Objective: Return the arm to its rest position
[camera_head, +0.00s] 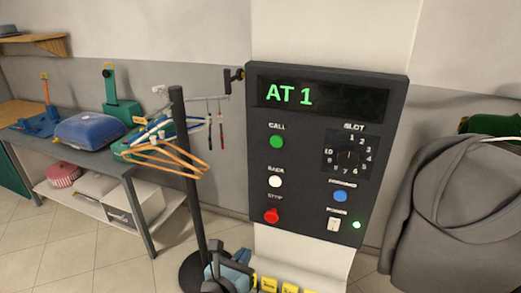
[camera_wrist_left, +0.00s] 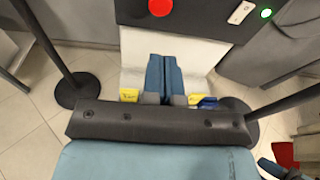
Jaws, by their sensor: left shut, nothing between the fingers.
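My left gripper (camera_head: 230,271) shows at the bottom of the head view, low in front of the control panel (camera_head: 262,210). In the left wrist view its two blue fingers (camera_wrist_left: 164,72) lie together, shut, with nothing between them. They point toward the white column (camera_wrist_left: 205,55) below the panel. The panel display reads "AT 1" and a green light is lit at its lower right.
A dark post (camera_head: 190,180) with a round base stands left of the panel, with orange hangers (camera_head: 168,160) beside it. A table (camera_head: 135,165) holds a blue folded item (camera_head: 88,131). A grey garment (camera_head: 450,215) hangs at right. Yellow tags (camera_head: 290,288) sit low ahead.

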